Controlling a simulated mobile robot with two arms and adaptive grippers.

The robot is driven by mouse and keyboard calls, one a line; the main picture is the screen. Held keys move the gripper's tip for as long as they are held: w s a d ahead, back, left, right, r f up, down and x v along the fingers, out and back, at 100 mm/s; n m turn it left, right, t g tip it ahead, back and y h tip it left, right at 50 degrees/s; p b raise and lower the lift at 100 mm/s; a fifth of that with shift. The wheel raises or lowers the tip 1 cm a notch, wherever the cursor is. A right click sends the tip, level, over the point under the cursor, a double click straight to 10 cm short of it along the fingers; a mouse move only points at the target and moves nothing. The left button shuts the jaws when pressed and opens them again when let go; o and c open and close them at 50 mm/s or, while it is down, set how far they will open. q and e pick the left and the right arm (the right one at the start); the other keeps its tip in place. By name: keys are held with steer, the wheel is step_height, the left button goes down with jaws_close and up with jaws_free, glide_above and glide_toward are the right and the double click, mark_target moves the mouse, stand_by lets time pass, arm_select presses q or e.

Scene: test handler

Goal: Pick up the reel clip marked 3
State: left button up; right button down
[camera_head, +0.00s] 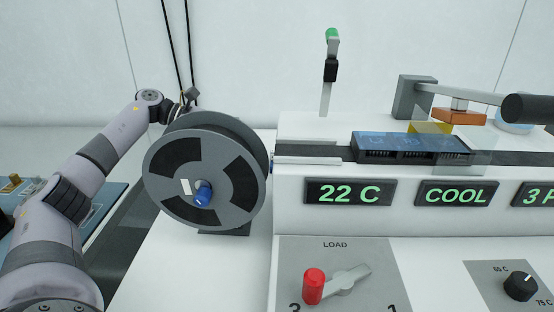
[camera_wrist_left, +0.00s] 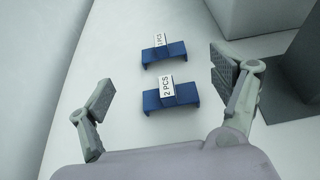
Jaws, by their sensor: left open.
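In the left wrist view, a blue reel clip with a white label reading 2 PCS (camera_wrist_left: 172,94) lies on the white surface. A second blue clip (camera_wrist_left: 163,52) lies beyond it; its label seems to read 1 PCS, but it is small. I see no clip marked 3 in these frames. My left gripper (camera_wrist_left: 162,75) is open and empty, its fingers spread to either side of the clips. In the head view, my left arm reaches behind the reel, which hides the gripper and the clips. My right gripper is not in view.
A large grey reel (camera_head: 219,211) with a blue hub stands left of the white handler. The handler has display panels (camera_head: 350,191), a blue tray (camera_head: 412,147) on its track and a red-tipped LOAD lever (camera_head: 314,287). A dark grey block (camera_wrist_left: 298,64) stands right of the gripper.

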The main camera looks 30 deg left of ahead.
arm_select(q)
steer(key=x, duration=0.4)
steer(key=shift+w+d+f, duration=0.1)
steer(key=shift+w+d, duration=0.05)
steer(key=shift+d, duration=0.15)
steer(key=x, duration=0.4)
steer(key=shift+w+d+p, duration=0.1)
steer(key=shift+d+p, duration=0.15)
steer(key=shift+p, duration=0.05)
steer(key=shift+c, duration=1.3)
steer(key=c, duration=1.2)
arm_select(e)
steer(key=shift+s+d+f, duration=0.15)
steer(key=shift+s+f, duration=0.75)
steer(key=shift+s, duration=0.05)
